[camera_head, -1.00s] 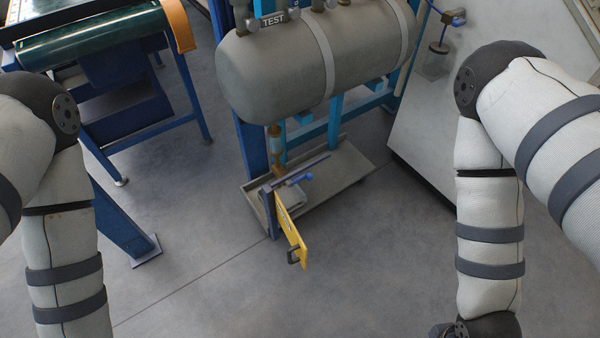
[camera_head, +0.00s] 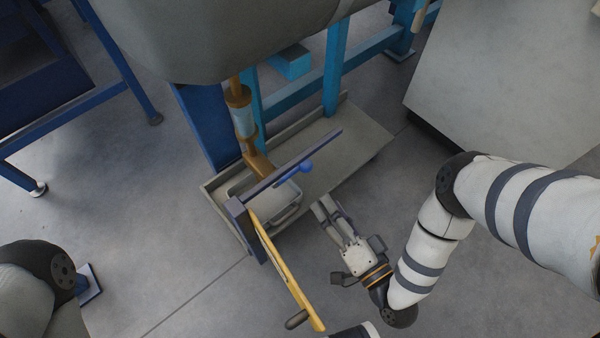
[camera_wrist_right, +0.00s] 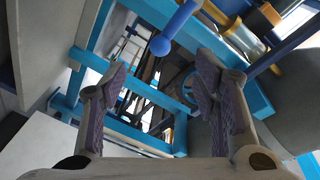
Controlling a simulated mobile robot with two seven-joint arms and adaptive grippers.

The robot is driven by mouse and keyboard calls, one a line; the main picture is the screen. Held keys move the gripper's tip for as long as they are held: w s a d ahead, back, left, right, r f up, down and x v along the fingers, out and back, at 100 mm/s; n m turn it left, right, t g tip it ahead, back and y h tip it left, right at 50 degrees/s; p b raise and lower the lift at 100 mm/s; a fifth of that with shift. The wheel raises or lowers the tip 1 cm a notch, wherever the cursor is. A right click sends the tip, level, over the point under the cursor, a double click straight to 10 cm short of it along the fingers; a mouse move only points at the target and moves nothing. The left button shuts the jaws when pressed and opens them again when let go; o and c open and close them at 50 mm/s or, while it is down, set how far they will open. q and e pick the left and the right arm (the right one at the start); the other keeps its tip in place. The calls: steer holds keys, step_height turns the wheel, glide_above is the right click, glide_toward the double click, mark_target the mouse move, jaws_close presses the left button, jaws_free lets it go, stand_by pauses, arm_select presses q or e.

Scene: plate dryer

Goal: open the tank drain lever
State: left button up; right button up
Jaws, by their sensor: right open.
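The blue drain lever (camera_head: 302,169) with a ball-shaped end sits under the grey tank (camera_head: 215,40), beside the brass drain pipe (camera_head: 243,115). In the right wrist view the lever (camera_wrist_right: 180,22) hangs in from the top, its ball end between the fingers in the picture. My right gripper (camera_head: 326,204) is open and empty, below and right of the lever in the head view, pointing toward it. The fingers (camera_wrist_right: 160,88) appear apart from the lever.
A grey bar (camera_head: 295,162) runs just above the lever. A yellow gate arm (camera_head: 285,275) with a dark handle (camera_head: 297,319) juts toward the front. A grey tray (camera_head: 345,150) lies under the tank. A light grey panel (camera_head: 500,80) stands at right.

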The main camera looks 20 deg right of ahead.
mark_target(308, 171)
steer(key=w, duration=0.4)
steer(key=w+a+b, duration=0.1)
steer(key=w, duration=0.3)
steer(key=w+b, duration=0.1)
steer(key=w, duration=0.3)
steer(key=shift+w+a+r, duration=0.1)
steer(key=shift+a+r, duration=0.2)
steer(key=shift+a, duration=0.05)
steer(key=shift+c, duration=0.2)
jaws_close()
